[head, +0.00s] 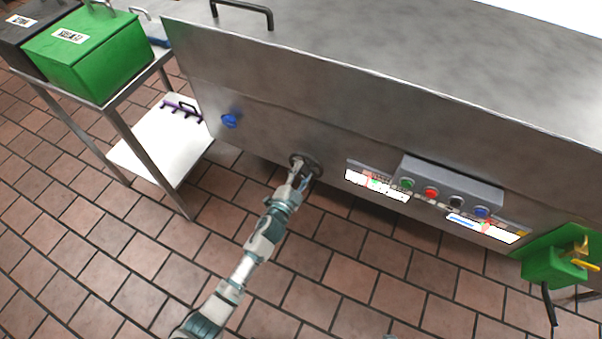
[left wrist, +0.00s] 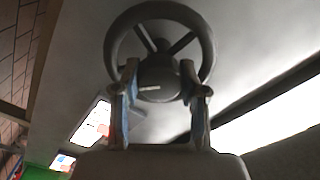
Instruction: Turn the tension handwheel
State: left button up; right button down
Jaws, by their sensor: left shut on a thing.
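The tension handwheel (head: 316,163) is a dark grey spoked wheel on the front panel of the steel machine (head: 270,125). In the left wrist view the handwheel (left wrist: 205,50) shows its rim, spokes and a round hub with a pale line on it. My left gripper (head: 301,176) reaches the wheel from below and covers part of it in the head view. In the left wrist view the fingers of my left gripper (left wrist: 158,88) stand on both sides of the hub, shut on it. My right gripper is not in view.
A control box (head: 450,185) with coloured buttons and labels sits right of the wheel. A blue knob (head: 229,121) is to the left. A steel cart (head: 118,120) with a green box (head: 95,58) stands at the left. The tiled floor in front is clear.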

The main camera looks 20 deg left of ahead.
pick_arm(q)
jog(key=m, duration=0.5)
jog(key=shift+w+r+m, duration=0.1)
jog(key=shift+r+m, duration=0.05)
jog(key=shift+m, duration=2.15)
jog(key=o, duration=0.9)
jog(key=shift+o, duration=1.2)
jog(key=shift+w+f, duration=0.2)
jog(key=shift+s, duration=0.1)
